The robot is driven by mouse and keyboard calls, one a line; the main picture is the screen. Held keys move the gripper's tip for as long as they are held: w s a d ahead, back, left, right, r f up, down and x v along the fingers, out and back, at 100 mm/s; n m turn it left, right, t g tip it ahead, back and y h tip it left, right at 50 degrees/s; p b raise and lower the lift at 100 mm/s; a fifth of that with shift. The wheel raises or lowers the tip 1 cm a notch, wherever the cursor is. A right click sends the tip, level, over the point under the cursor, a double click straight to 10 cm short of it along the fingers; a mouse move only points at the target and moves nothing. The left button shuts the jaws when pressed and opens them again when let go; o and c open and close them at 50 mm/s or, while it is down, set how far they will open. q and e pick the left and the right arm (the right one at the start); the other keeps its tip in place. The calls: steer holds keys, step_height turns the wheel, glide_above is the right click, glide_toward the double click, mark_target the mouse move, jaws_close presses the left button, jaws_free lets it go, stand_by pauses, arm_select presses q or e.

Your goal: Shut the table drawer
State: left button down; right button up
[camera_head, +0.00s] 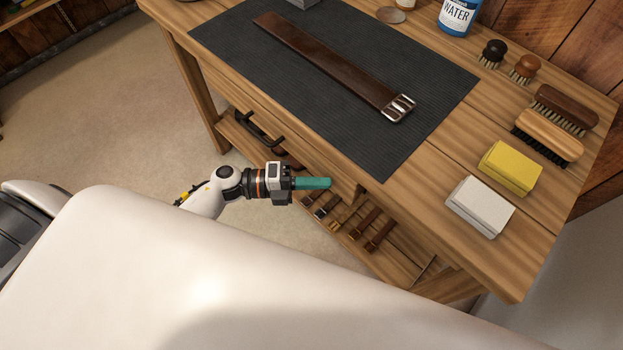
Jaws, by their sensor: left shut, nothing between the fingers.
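The wooden table (425,170) stands in front of me, its near edge running from upper left to lower right. Below that edge a black handle-like bar (258,128) shows. I cannot tell clearly whether it belongs to the drawer or how far the drawer stands out, since the tabletop and my gripper hide much of the front. My left gripper (328,183) is shut and empty, its teal fingers pointing right at the table's front, just below the tabletop edge. Contact cannot be told. My right gripper is not in view.
Several leather straps (372,230) lie on wood below the tabletop. Floor at left is clear.

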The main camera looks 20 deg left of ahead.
mark_target(321, 169)
arm_select(q)
steer(key=w, duration=0.1)
steer(key=w+d+b, duration=0.1)
steer(key=w, duration=0.2)
steer(key=shift+w+d+f, duration=0.1)
steer(key=shift+w+d, duration=0.05)
steer(key=shift+d, duration=0.2)
steer(key=shift+r, duration=0.2)
steer(key=shift+a, duration=0.1)
